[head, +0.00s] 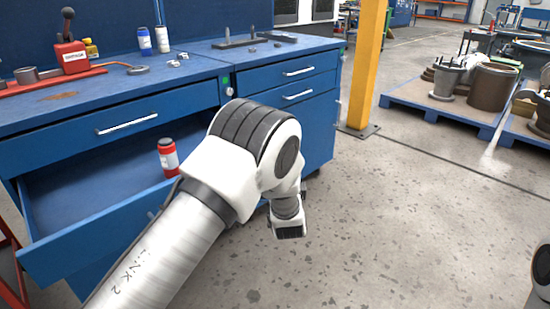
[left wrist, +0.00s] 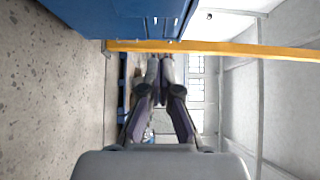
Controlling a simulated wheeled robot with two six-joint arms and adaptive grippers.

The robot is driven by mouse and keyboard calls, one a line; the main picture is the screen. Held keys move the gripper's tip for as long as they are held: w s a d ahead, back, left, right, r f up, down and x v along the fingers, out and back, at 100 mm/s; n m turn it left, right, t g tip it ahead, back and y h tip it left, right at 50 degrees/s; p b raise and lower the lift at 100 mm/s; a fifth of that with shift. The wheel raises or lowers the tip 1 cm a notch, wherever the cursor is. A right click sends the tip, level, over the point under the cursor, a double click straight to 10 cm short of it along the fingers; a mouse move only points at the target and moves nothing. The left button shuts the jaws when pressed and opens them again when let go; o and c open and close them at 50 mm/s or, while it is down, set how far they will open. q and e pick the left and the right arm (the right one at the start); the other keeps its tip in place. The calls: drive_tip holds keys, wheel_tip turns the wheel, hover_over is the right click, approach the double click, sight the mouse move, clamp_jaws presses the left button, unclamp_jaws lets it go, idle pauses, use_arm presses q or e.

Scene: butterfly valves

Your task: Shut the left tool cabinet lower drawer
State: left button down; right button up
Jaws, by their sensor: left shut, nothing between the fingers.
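The left tool cabinet is blue, and its lower drawer (head: 88,236) stands pulled out. A red can with a white label (head: 168,158) stands inside the drawer at its right end. My left arm crosses in front of the drawer's right end, hiding part of it. My left gripper's fingers are not clearly visible in the head view. In the left wrist view my left gripper (left wrist: 160,64) is shut and empty, its fingertips together in free air with the blue cabinet (left wrist: 120,14) off to one side. My right gripper is out of view.
The upper drawer (head: 70,141) is closed above the open one. Tools and bottles stand on the worktop. A yellow pillar (head: 366,65) rises right of the cabinets. A blue pallet (head: 425,104) with metal parts lies farther right. The floor (head: 400,225) in front is clear.

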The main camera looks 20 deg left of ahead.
use_arm(q)
drive_tip(key=w+a+b, duration=0.2)
drive_tip(key=w+a, duration=0.4)
drive_tip(key=w, duration=0.2)
drive_tip(key=shift+w+a+f+b, duration=0.15)
drive_tip(key=shift+a+b, duration=0.1)
drive_tip(key=shift+b, duration=0.1)
drive_tip(key=shift+a, duration=0.1)
